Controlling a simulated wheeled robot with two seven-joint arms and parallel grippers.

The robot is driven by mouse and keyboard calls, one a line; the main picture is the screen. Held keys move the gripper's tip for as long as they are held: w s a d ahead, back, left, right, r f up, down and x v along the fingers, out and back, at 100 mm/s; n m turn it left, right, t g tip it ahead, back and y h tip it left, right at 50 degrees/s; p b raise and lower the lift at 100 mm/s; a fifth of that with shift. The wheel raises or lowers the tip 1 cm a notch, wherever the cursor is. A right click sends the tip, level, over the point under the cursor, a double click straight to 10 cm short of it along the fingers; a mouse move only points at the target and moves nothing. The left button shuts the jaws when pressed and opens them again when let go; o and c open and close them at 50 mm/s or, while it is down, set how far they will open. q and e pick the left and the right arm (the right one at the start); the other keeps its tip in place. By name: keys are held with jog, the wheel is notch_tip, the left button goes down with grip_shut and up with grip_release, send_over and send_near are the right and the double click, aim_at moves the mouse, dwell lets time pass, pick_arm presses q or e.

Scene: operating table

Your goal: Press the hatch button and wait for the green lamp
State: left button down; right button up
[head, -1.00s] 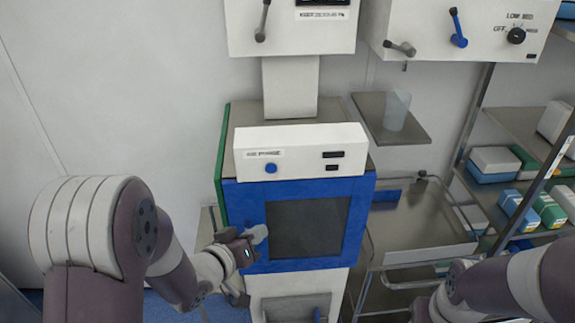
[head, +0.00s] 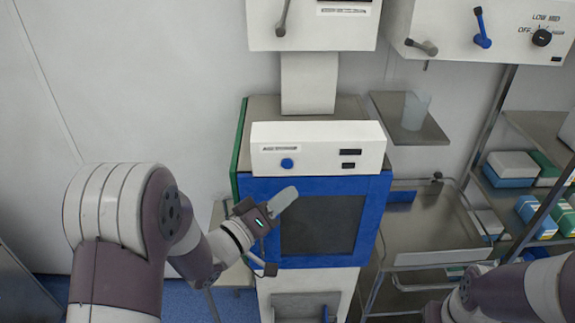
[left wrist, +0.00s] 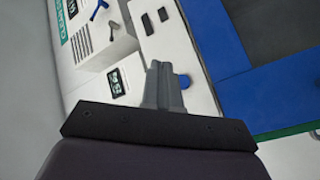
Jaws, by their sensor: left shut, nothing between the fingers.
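The blue round hatch button (head: 287,163) sits on the white control panel (head: 320,136) above the blue-framed hatch (head: 375,215) with its dark window. In the left wrist view the button (left wrist: 184,81) shows just right of my fingers, partly hidden by them. My left gripper (head: 284,198) is shut and empty, its fingertips below the button in the head view, in front of the hatch frame. Contact with the button cannot be seen. Two small dark panels (head: 350,152) sit at the panel's right; no green light shows on it. My right gripper is out of view.
A small shelf holds a clear cup (head: 415,110). A steel cart (head: 440,258) and stocked shelves stand at right. The left wall area is clear.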

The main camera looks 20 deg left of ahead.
aim_at(287, 164)
pick_arm(q)
jog(key=shift+w+a, duration=0.3)
jog(key=shift+w, duration=0.7)
jog(key=shift+w+a, duration=0.25)
jog(key=shift+w, duration=0.7)
jog(key=shift+w+a, duration=0.3)
jog(key=shift+w, duration=0.7)
jog(key=shift+w+a, duration=0.1)
jog(key=shift+w, duration=0.05)
jog(key=shift+w, duration=0.25)
jog(key=shift+w+a, duration=0.15)
jog(key=shift+w, duration=0.2)
dwell(0.4)
jog(key=shift+s+d, duration=0.25)
jog(key=shift+s, duration=0.55)
jog(key=shift+s, duration=0.1)
